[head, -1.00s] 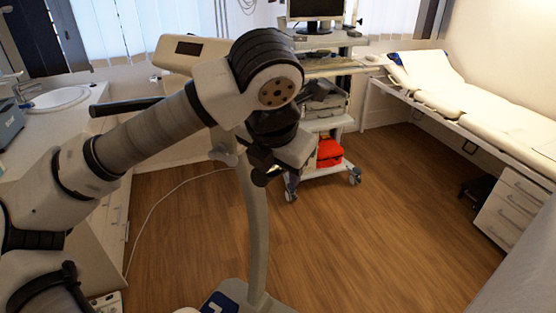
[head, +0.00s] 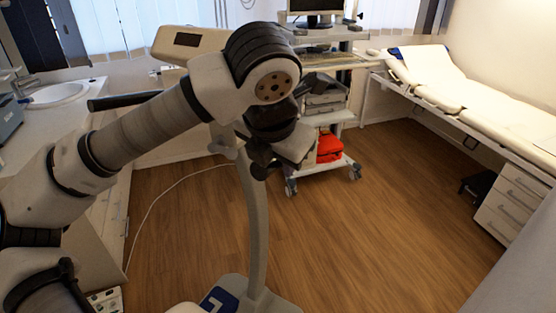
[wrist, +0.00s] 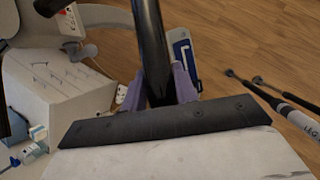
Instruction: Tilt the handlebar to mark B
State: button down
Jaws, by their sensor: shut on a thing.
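The handlebar (head: 122,103) is a black bar whose left part sticks out behind my arm in the head view. It sits on a pale stand with a curved column (head: 255,225) and a white console (head: 188,40) on top. In the wrist view, the black bar (wrist: 148,25) runs down between the purple fingers of my gripper (wrist: 160,88), which is shut on it. My arm hides the right part of the handlebar and much of the grip in the head view. I cannot make out a mark B in either view.
A wheeled trolley (head: 345,118) with a monitor and a red bag (head: 330,147) stands behind the stand. An examination bed (head: 470,95) runs along the right wall. A counter with a sink (head: 57,95) is at left. The wooden floor (head: 370,220) between is clear.

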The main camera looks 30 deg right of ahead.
jog(key=f+b, duration=0.1)
jog(key=b, duration=0.2)
jog(key=f+h+b, duration=0.1)
jog(key=f+b, duration=0.1)
jog(key=b, duration=0.1)
jog(key=f+t+h+b, duration=0.1)
jog(key=b, duration=0.2)
jog(key=shift+s+a+f, duration=0.1)
jog(key=shift+a+f, duration=0.05)
jog(key=shift+a, duration=0.1)
jog(key=c, duration=1.1)
grip_release()
jog(key=shift+r, duration=0.2)
jog(key=b+v, duration=0.2)
jog(key=v, duration=1.1)
jog(key=shift+s+a, duration=0.25)
jog(key=shift+a, duration=0.15)
